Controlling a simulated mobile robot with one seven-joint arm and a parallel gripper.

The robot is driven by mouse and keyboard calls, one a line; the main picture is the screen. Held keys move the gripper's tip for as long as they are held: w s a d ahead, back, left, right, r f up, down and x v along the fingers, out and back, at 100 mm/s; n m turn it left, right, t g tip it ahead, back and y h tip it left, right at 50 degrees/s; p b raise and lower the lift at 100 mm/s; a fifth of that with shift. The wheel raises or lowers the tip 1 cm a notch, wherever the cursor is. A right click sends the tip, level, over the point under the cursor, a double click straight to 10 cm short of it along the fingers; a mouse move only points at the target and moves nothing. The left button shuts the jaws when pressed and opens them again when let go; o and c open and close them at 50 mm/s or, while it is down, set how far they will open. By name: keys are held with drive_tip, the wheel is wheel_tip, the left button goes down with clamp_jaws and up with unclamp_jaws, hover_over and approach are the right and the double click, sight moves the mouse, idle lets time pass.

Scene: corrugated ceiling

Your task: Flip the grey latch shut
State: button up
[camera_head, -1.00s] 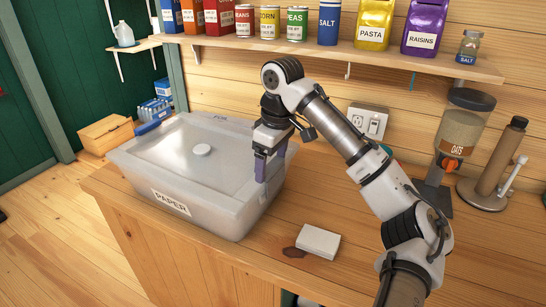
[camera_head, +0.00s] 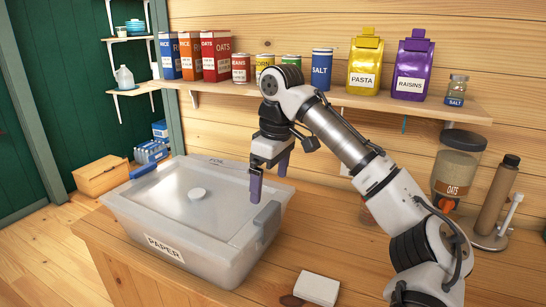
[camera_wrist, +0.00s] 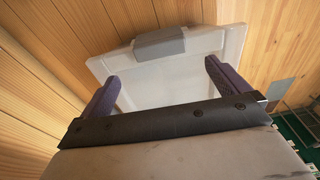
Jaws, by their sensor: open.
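A translucent box labelled PAPER (camera_head: 190,245) with a pale lid (camera_head: 185,200) stands on the wooden counter. The grey latch (camera_head: 267,215) is at the lid's right edge and looks tilted up at the rim; I cannot tell its exact angle. In the wrist view the latch (camera_wrist: 160,43) is a wide grey piece at the lid's edge, beyond my fingers. My gripper (camera_head: 270,175) is open and empty, its two purple fingers spread above the right part of the lid. It is apart from the latch. In the wrist view my gripper (camera_wrist: 160,90) has the lid between its fingers.
A blue latch (camera_head: 143,169) is on the box's left side. A shelf (camera_head: 420,101) with cartons, cans and bags runs along the wall above. A white block (camera_head: 317,288) lies on the front counter. An oats dispenser (camera_head: 455,165) stands at right.

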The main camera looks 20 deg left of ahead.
wheel_tip(320, 180, up, 6)
drive_tip(key=shift+d, duration=0.35)
drive_tip(key=shift+s, duration=0.1)
idle(0.3)
